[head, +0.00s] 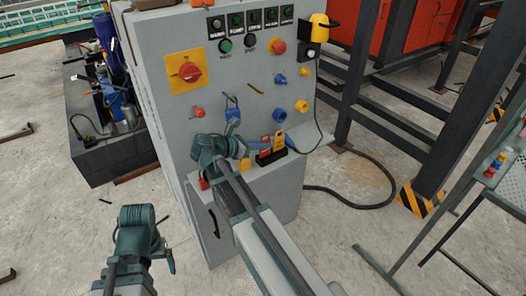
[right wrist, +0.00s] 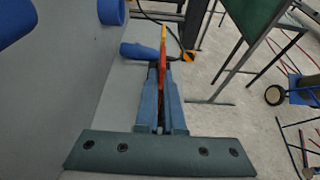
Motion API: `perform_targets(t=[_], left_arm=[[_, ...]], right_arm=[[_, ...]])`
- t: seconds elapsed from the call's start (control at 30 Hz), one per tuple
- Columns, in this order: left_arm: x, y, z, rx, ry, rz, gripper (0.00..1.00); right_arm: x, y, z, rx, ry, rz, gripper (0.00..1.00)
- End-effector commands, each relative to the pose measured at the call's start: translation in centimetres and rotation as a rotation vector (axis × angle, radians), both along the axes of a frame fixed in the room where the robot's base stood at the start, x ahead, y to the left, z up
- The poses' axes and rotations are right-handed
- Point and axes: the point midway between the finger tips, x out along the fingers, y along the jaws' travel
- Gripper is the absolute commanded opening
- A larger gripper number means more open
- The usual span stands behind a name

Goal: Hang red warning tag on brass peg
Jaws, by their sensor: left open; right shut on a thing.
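My right gripper (head: 243,152) is at the lower front of the grey panel, beside a small black holder (head: 270,158). In the right wrist view its fingers (right wrist: 161,72) are shut on a thin red tag (right wrist: 163,55), seen nearly edge-on. A red piece (head: 265,153), apparently this tag, shows at the holder; whether it touches the holder is unclear. A yellow tag (head: 279,142) stands beside it. A short brass-coloured peg (head: 256,88) sticks out of the panel above, apparently bare. My left gripper (head: 150,242) is open and empty, low at the left, apart from the panel.
A black cable (head: 350,190) runs along the floor at right. Dark steel posts (head: 425,150) stand beyond.

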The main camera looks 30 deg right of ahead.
Motion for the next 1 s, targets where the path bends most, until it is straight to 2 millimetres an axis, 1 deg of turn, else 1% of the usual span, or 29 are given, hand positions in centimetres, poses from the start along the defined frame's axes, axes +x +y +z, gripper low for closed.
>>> perform_targets(t=[0.03, 0.23, 0.3, 0.37, 0.4, 0.43, 0.67, 0.8, 0.87, 0.97, 1.0], left_arm=[[0.0, 0.0, -0.7, 0.000, 0.000, 0.000, 0.89], [0.0, 0.0, -0.4, 0.000, 0.000, 0.000, 0.89], [0.0, 0.0, -0.4, 0.000, 0.000, 0.000, 0.89], [0.0, 0.0, -0.4, 0.000, 0.000, 0.000, 0.89], [0.0, 0.0, -0.4, 0.000, 0.000, 0.000, 0.89], [0.0, 0.0, -0.4, 0.000, 0.000, 0.000, 0.89], [0.0, 0.0, -0.4, 0.000, 0.000, 0.000, 0.89], [0.0, 0.0, -1.0, 0.000, 0.000, 0.000, 0.89], [0.0, 0.0, -0.4, 0.000, 0.000, 0.000, 0.89], [0.0, 0.0, 0.6, 0.000, 0.000, 0.000, 0.89], [0.0, 0.0, 0.5, 0.000, 0.000, 0.000, 0.89]], right_arm=[[0.0, 0.0, -0.7, 0.000, 0.000, 0.000, 0.00], [0.0, 0.0, -0.4, 0.000, 0.000, 0.000, 0.00], [0.0, 0.0, -0.4, 0.000, 0.000, 0.000, 0.14], [0.0, 0.0, -0.4, 0.000, 0.000, 0.000, 0.25], [0.0, 0.0, -0.4, 0.000, 0.000, 0.000, 0.32], [0.0, 0.0, -0.4, 0.000, 0.000, 0.000, 0.35], [0.0, 0.0, -0.4, 0.000, 0.000, 0.000, 0.35], [0.0, 0.0, -1.1, 0.000, 0.000, 0.000, 0.35], [0.0, 0.7, -0.4, 0.000, 0.000, 0.002, 0.35], [-0.2, 2.5, 0.5, 0.000, 0.000, 0.004, 0.35], [-0.1, 3.4, 0.5, 0.000, 0.001, 0.005, 0.35]])
